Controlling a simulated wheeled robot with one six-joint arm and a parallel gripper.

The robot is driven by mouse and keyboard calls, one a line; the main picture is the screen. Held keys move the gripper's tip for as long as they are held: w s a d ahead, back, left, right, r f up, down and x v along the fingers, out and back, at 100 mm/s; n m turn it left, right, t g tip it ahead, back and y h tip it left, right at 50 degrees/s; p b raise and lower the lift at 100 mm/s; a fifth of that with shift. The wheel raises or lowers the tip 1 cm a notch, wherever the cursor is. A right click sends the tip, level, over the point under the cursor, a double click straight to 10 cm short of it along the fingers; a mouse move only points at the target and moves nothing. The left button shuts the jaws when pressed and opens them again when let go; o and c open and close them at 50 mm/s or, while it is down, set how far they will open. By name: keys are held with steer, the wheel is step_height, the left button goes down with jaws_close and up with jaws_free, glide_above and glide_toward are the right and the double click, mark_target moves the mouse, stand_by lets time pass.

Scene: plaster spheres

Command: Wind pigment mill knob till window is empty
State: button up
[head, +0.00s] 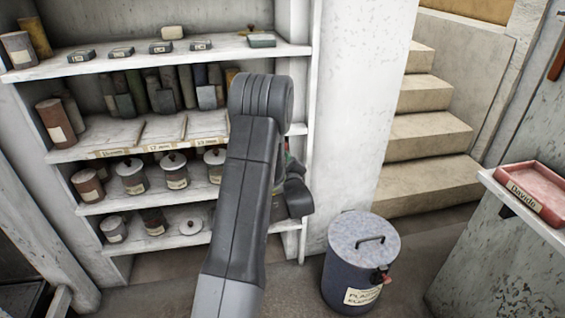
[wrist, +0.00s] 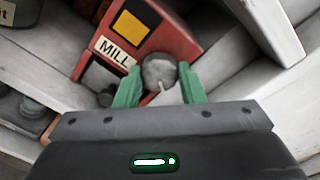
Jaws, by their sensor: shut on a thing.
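The red pigment mill (wrist: 183,35) sits on a shelf in the wrist view, tilted in the picture. It bears a white label reading MILL and a yellow square (wrist: 126,22) on its face, which looks like the window filled with yellow. Its round grey knob (wrist: 159,72) lies between the two green fingers of my gripper (wrist: 160,88). The gripper is shut on the knob. In the head view my arm hides nearly all of the mill and most of my gripper.
Shelves (head: 120,132) with jars, books and small boxes stand around my arm. A lidded grey bin (head: 350,275) stands on the floor to the right, before stone steps (head: 425,140). A pink tray (head: 530,192) lies on a ledge at far right.

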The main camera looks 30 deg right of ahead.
steer(key=o, duration=1)
steer(key=p+v, duration=0.2)
steer(key=v, duration=1.1)
steer(key=shift+s, duration=0.35)
steer(key=shift+a, duration=0.1)
